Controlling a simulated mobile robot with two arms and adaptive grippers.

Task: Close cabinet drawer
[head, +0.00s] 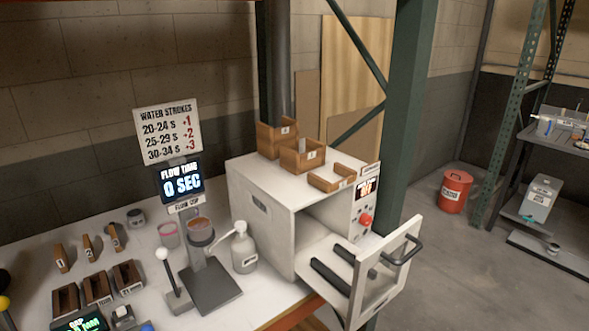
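A white cabinet (262,223) stands on the white table. Its drawer (325,262) is pulled out toward the lower right. The drawer has a white framed front (372,292) with a see-through pane and a dark bar handle (404,248). Two black bars (331,276) lie on the drawer floor. The front stands well clear of the cabinet opening. Neither of my grippers is in view, and nothing is seen touching the handle.
Wooden boxes (303,157) sit on top of the cabinet. A red knob (366,220) is on its front panel. A white pump bottle (244,252) and a flow cup stand (201,255) are to its left. A green post (405,120) rises behind. Open floor lies right of the drawer.

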